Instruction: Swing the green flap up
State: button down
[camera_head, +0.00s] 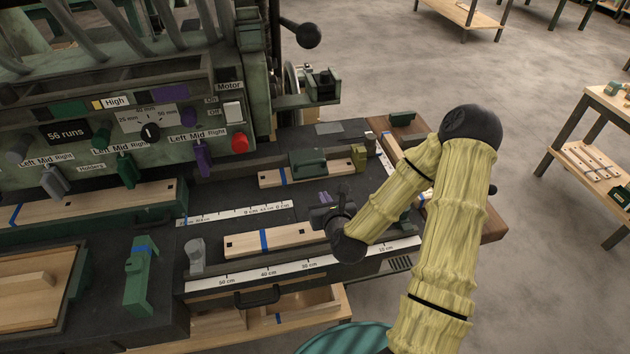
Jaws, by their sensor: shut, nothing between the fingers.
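A green flap-like piece (127,169) hangs down from the front panel of the machine, between a grey one (54,183) and a purple one (203,158). I cannot tell for certain that it is the task's flap, as other green parts are in view. My gripper (322,214) is dark and small in the picture, at the end of my yellow-sleeved arm. It is shut and empty, over the dark bench to the right of and nearer than the panel, well apart from the hanging green piece.
A wooden strip with a blue band (275,241) lies left of my gripper. A green block (322,161) sits on a wooden strip behind it. A green clamp-like stand (140,278) and a grey post (195,256) rise at the left. A red button (240,141) is on the panel.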

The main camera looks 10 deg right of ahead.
aim_at(317, 196)
jog(key=shift+w+a+f+b, duration=0.15)
jog(key=shift+f+b, duration=0.25)
jog(key=shift+b, duration=1.25)
jog(key=x, duration=0.3)
jog(key=p+x, duration=0.1)
jog(key=x, duration=0.3)
jog(key=shift+w+r, duration=0.1)
jog(key=shift+r, duration=0.15)
jog(key=w+r, duration=0.1)
jog(key=w+r+p, duration=0.1)
jog(key=shift+r, duration=0.4)
jog(key=shift+w+r, duration=0.15)
jog(key=shift+w, duration=0.15)
jog(key=shift+r+p, duration=0.15)
jog(key=shift+p, duration=0.15)
jog(key=shift+r+p, duration=0.15)
jog(key=shift+p, duration=0.3)
